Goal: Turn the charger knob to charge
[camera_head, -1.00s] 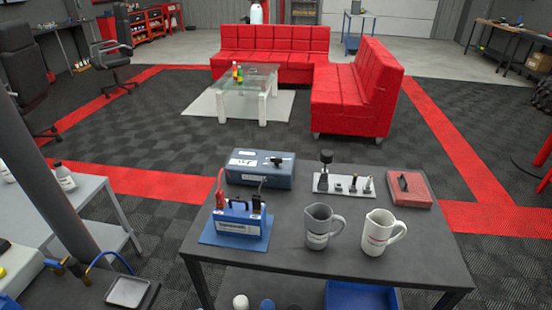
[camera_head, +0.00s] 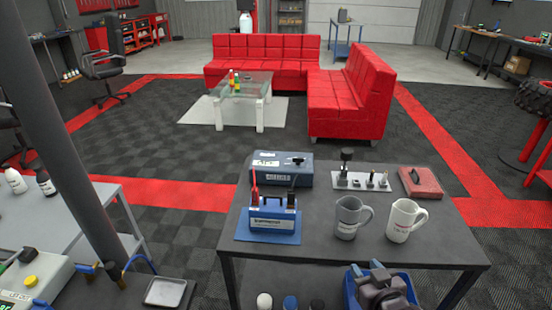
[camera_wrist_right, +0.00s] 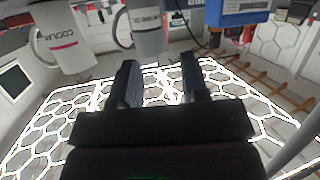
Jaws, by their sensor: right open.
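The charger (camera_head: 281,171) is a dark blue-grey box at the back left of the dark table in the head view. Its black knob (camera_head: 295,160) is on the top face. In front of it a blue battery (camera_head: 273,222) with a red and a black clamp stands on a blue mat. My right gripper (camera_head: 368,269) is low at the table's front edge, well short of the charger and apart from it. In the right wrist view the jaws (camera_wrist_right: 160,82) are open and empty, with the battery (camera_wrist_right: 236,10) at upper right. My left gripper is not in view.
A grey mug (camera_head: 348,217) and a white mug (camera_head: 402,220) stand on the table right of the battery. Behind them are a metal tool stand (camera_head: 360,184) and a red case (camera_head: 419,182). A grey pillar (camera_head: 70,130) rises at the left.

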